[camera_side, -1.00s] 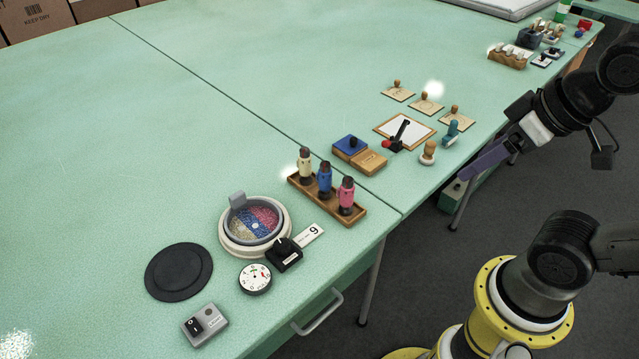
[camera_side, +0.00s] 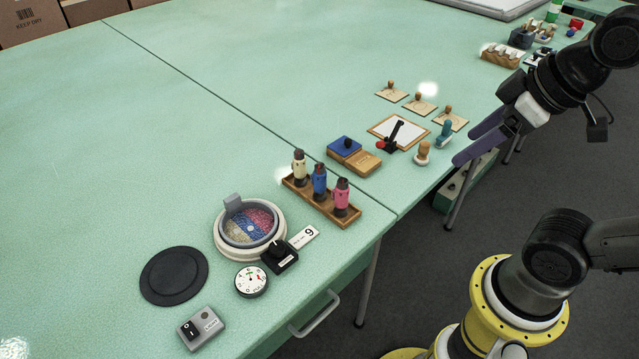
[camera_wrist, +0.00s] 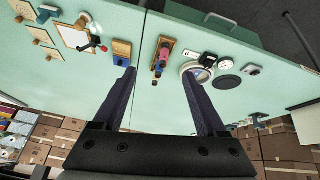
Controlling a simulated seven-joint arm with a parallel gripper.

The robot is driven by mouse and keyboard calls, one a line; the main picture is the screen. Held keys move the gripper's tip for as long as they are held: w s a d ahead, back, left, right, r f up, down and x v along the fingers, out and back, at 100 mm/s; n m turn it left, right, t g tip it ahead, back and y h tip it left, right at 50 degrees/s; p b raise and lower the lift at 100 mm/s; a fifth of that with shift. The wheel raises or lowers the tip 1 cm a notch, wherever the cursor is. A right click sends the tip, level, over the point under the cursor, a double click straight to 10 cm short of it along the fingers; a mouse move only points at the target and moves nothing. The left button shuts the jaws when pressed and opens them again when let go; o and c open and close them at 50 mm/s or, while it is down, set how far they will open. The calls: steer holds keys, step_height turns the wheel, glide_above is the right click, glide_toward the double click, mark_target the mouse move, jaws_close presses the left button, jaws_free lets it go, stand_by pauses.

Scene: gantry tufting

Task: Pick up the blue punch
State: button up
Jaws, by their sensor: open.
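The blue punch (camera_side: 319,180) stands upright in the middle of a wooden rack (camera_side: 348,222), between a cream punch (camera_side: 299,165) and a pink punch (camera_side: 341,193). My gripper (camera_side: 468,148) is open and empty, with two dark purple fingers. It is in the air off the table's right edge, well away from the rack.
A round bowl of coloured bits (camera_side: 250,228), a dial (camera_side: 251,281), a black disc (camera_side: 173,276) and a switch box (camera_side: 201,328) lie left of the rack. A blue pad box (camera_side: 344,147), stamps (camera_side: 422,152) and a white board (camera_side: 385,125) lie right. The table's far left is clear.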

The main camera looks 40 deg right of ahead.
steer(key=w+r+n, duration=0.2)
steer(key=w+r, duration=0.1)
steer(key=w, duration=0.2)
steer(key=n+g, duration=0.5)
glide_above(319, 177)
steer(key=d, duration=0.1)
step_height(319, 177, down, 11)
steer(key=shift+g, duration=0.5)
steer(key=f, duration=1)
steer(key=shift+w+f, duration=0.2)
steer(key=shift+f, duration=0.15)
steer(key=shift+w+d+f, duration=0.1)
steer(key=shift+w+f, duration=0.1)
steer(key=shift+f, duration=1.35)
steer(key=shift+w+f, duration=0.15)
steer(key=shift+f, duration=1.35)
jaws_close()
